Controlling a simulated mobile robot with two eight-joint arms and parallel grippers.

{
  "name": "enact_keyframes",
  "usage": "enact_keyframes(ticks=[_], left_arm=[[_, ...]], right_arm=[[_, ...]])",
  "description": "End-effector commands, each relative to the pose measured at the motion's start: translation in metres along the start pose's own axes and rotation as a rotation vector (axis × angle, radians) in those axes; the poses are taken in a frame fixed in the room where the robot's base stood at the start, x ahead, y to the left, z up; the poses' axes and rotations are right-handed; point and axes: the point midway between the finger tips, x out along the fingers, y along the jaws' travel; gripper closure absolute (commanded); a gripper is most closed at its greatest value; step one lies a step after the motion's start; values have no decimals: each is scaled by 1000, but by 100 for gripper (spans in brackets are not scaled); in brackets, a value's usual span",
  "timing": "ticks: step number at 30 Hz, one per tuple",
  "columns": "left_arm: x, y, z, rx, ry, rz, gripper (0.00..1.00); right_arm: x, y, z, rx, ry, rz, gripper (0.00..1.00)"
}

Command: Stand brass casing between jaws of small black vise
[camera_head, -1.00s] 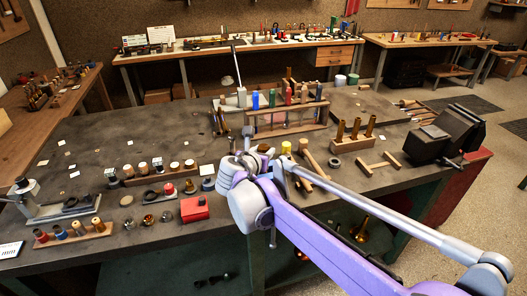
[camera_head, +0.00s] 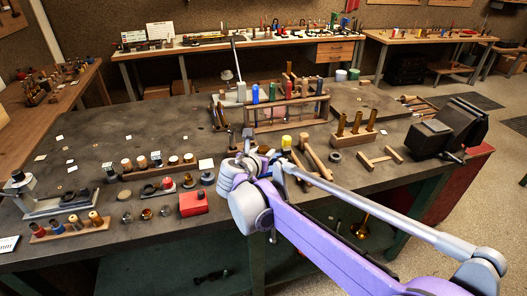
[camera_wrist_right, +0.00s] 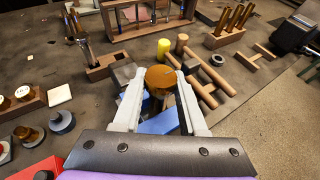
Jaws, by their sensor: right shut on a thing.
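My right gripper (camera_wrist_right: 160,102) is shut on a brass casing (camera_wrist_right: 160,76), a short cylinder with a round brass top, held upright between the pale fingers in the right wrist view. In the head view this gripper (camera_head: 250,150) is over the middle of the bench, and its wrist hides much of what is below. A dark block (camera_wrist_right: 123,74) and a blue part (camera_wrist_right: 160,123) show around the fingers; they may belong to the small black vise, but I cannot tell whether the casing touches them. My left gripper is not in view.
A wooden rack with coloured handles (camera_head: 290,110) stands behind the gripper. A large black vise (camera_head: 450,128) sits at the right corner, a red box (camera_head: 193,203) at front left.

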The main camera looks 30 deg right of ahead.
Motion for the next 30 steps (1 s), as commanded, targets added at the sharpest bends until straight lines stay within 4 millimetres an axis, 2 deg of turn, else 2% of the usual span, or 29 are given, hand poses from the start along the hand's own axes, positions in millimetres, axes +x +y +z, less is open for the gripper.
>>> enact_keyframes(ticks=[2, 3, 8, 17, 20, 23, 30], left_arm=[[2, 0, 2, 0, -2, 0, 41], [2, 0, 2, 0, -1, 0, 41], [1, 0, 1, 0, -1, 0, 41], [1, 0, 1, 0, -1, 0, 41], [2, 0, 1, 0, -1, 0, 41], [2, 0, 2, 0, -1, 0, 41], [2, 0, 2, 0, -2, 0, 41]], right_arm=[[1, 0, -4, -1, 0, 0, 100], [1, 0, -3, -1, -1, 0, 53], [1, 0, -2, 0, 0, 0, 24], [0, 0, -2, 0, 0, 0, 24], [-7, 1, -2, -1, 0, 2, 24], [-22, 1, -2, -2, 0, 3, 24], [-71, 1, -2, -2, 0, 5, 24]])
